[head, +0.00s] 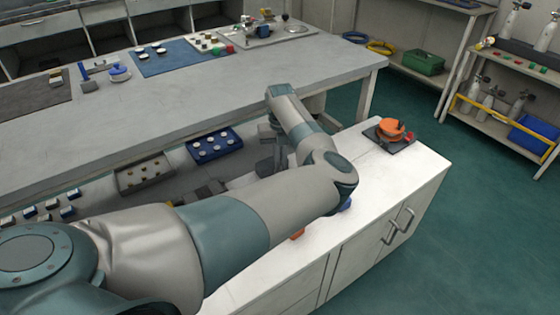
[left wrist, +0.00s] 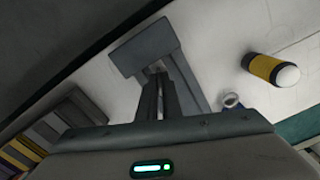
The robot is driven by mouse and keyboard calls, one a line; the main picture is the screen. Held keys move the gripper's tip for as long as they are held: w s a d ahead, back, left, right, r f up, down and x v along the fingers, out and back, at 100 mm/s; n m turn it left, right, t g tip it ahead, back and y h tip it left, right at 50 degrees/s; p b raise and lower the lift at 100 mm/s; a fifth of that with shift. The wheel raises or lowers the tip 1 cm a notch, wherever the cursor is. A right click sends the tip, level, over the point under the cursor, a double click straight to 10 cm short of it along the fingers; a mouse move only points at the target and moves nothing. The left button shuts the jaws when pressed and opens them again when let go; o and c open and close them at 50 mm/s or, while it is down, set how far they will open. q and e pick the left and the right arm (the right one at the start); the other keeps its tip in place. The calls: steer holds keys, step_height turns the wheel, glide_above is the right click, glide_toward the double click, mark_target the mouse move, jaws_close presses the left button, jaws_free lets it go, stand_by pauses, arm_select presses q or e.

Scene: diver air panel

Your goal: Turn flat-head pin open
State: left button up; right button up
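My left gripper (head: 271,150) is low over the white cabinet top, partly hidden behind my own arm. In the left wrist view its two dark fingers (left wrist: 163,98) are close together with only a narrow gap. Their tips are at a grey angular block (left wrist: 148,46) on the white surface. I cannot make out a flat-head pin for certain; whether anything is between the fingertips is too small and dark to tell. My right gripper is in neither view.
A yellow-and-black cylinder with a white end (left wrist: 272,69) and a small blue ring (left wrist: 231,101) are beside the block. An orange round part on a dark plate (head: 391,130) is at the cabinet's far end. A grey workbench (head: 200,95) runs behind.

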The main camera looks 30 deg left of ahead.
arm_select(q)
steer(key=shift+d+f, duration=0.1)
steer(key=shift+f, duration=0.55)
steer(key=shift+w, duration=0.1)
steer(key=shift+r, duration=0.4)
step_height(320, 180, up, 17)
steer(key=shift+f, duration=0.15)
steer(key=shift+o, duration=0.4)
